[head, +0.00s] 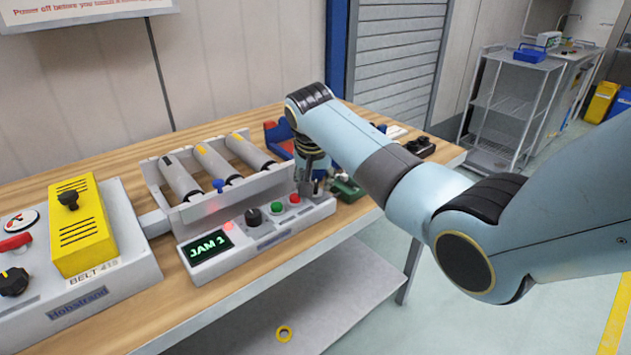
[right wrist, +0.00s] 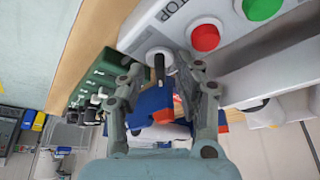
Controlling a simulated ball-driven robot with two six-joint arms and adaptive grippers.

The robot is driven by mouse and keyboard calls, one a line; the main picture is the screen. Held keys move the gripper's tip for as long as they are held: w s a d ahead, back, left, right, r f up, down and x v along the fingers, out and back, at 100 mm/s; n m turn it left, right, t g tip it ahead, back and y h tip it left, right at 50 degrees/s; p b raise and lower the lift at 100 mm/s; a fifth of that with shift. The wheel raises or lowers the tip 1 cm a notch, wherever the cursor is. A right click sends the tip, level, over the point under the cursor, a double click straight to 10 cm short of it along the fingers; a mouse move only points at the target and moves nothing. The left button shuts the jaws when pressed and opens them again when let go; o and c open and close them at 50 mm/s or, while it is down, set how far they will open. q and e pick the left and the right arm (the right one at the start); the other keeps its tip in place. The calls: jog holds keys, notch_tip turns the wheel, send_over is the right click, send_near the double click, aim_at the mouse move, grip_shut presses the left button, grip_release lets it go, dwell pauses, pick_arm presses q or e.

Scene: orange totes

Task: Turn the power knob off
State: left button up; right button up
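The grey control panel (head: 225,255) shows a lit green "JAM 1" display (head: 208,248), a black knob (head: 253,216), a green button (head: 277,208) and a red button (head: 294,199). In the right wrist view, a knob with a round white base and a dark upright handle (right wrist: 160,62) is at the panel's end, near the red button (right wrist: 205,38) labelled STOP. My right gripper (head: 312,188) points down at the panel's right end. In the wrist view its fingers (right wrist: 163,80) are apart, on either side of this knob; contact is unclear. My left gripper is out of view.
Grey rollers (head: 215,162) and a small blue-topped lever (head: 218,185) stand behind the panel. A machine with a yellow cover (head: 80,225) is at the left. A green object (head: 347,188) and a blue-and-red bin (head: 280,138) lie close to my right gripper.

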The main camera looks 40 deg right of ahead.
jog(key=shift+c, duration=0.3)
grip_shut()
